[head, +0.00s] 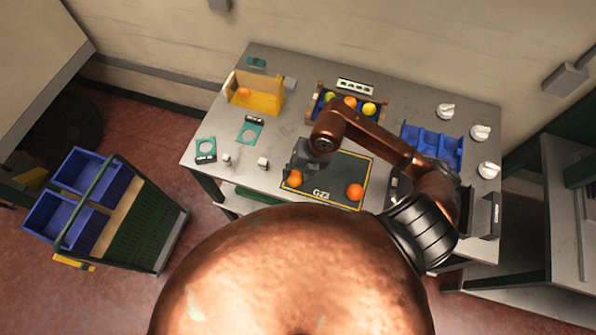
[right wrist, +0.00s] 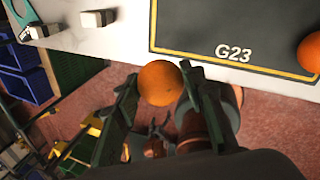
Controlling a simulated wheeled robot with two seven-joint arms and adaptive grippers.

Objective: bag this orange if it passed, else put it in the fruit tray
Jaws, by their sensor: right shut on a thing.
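My right gripper (head: 297,168) is shut on an orange (head: 294,180). In the head view it shows at the left front corner of the dark mat (head: 335,165) marked G23. In the right wrist view the orange (right wrist: 159,83) sits between the two fingers, beyond the table's front edge in the picture. A second orange (head: 355,192) lies on the mat's right front part. A wooden tray (head: 313,105) with a blue inside holds yellow fruits and an orange. A yellow open-topped container (head: 268,103) has an orange in it. No pass mark is readable. My left gripper is out of view.
A blue compartment tray (head: 432,145) stands at the right, near several white knob-shaped things (head: 481,132). Teal ring-shaped pieces (head: 249,130) and small white blocks (head: 263,163) lie at the left. A cart with blue crates (head: 85,172) stands on the floor at the left.

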